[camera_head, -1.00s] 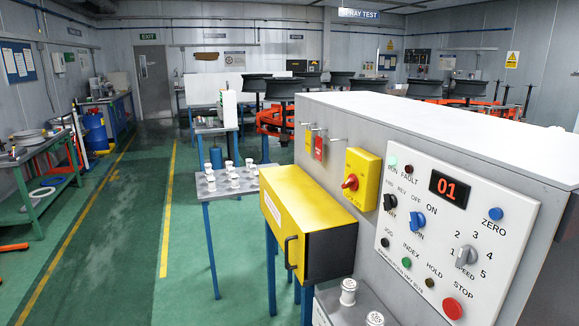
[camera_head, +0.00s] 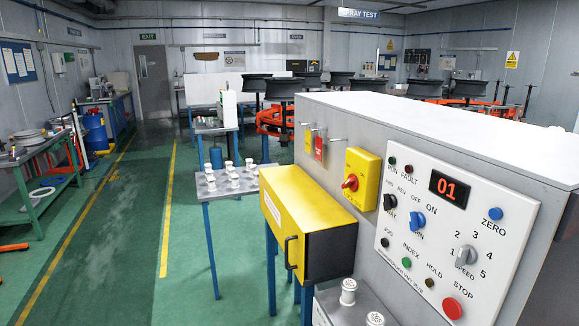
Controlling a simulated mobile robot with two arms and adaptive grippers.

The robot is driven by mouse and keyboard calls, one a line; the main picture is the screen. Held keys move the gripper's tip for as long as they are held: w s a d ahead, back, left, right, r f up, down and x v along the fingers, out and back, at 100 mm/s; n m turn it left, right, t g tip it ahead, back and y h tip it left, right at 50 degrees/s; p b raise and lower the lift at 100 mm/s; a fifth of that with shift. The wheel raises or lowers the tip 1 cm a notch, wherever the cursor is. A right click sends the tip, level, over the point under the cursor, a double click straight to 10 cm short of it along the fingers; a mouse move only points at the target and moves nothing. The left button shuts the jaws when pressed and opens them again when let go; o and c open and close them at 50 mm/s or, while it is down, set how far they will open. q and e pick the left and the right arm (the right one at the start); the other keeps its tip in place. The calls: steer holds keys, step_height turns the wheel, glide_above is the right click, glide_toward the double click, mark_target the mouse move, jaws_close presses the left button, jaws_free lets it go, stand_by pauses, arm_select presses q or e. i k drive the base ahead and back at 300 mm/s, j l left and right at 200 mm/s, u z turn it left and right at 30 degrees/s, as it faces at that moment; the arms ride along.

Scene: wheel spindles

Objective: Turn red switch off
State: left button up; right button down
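The red switch (camera_head: 350,182) is a rotary knob on a yellow isolator box (camera_head: 363,171) fixed to the side of the grey machine cabinet. Its handle looks slightly slanted; its on or off marks are too small to read. On the white control panel (camera_head: 451,232) right of it, the red display (camera_head: 450,190) reads 01. The RUN lamp (camera_head: 392,160) there is dark. Neither of my grippers is in view, and nothing touches the switch.
A yellow box with a black handle (camera_head: 290,250) sticks out below and left of the switch. Yellow and red tags (camera_head: 319,147) hang on pegs left of it. A small table (camera_head: 213,192) holds several white spools. Green floor (camera_head: 115,255) at left is clear.

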mark_target(352, 182)
steer(key=z, duration=2.9)
steer(key=u, duration=2.45)
steer(key=i+j, duration=0.15)
steer(key=j, duration=0.2)
steer(key=i+j, duration=0.1)
steer(key=j, duration=0.25)
steer(key=i+j+z, duration=0.1)
steer(key=j, duration=0.25)
